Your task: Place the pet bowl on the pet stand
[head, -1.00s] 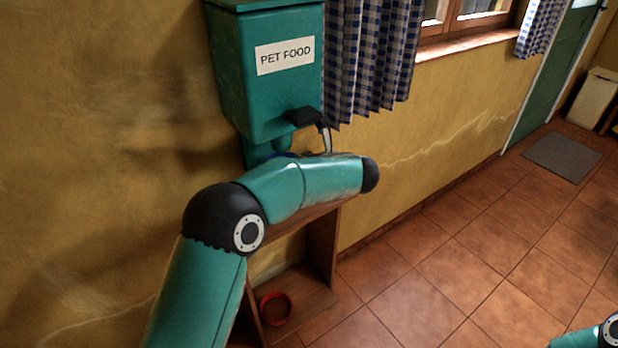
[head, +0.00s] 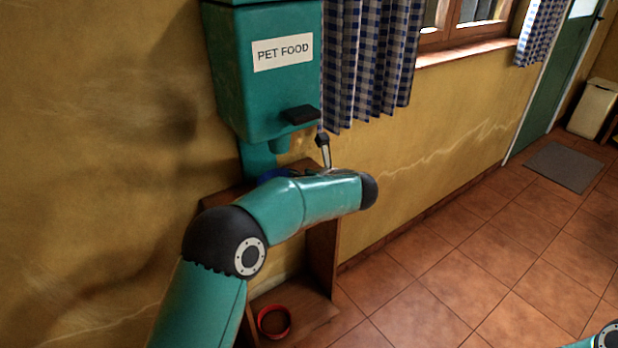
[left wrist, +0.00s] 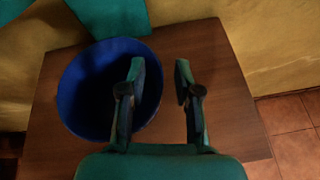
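A blue bowl (left wrist: 82,90) sits on the wooden top of the pet stand (left wrist: 215,75) in the left wrist view. In the head view only a sliver of the blue bowl (head: 272,176) shows behind my left arm. My left gripper (left wrist: 160,67) is open. One finger is over the bowl's right side and the other is over bare wood outside the rim, with nothing visible between them. In the head view one finger of the left gripper (head: 323,150) shows above my forearm. A red bowl (head: 273,322) sits on the stand's low shelf. My right gripper is out of view.
A teal pet food dispenser (head: 262,85) hangs on the wall just above the stand. A checked curtain (head: 365,65) hangs beside it. The tiled floor (head: 450,270) to the right is clear, with a grey mat (head: 563,167) farther off.

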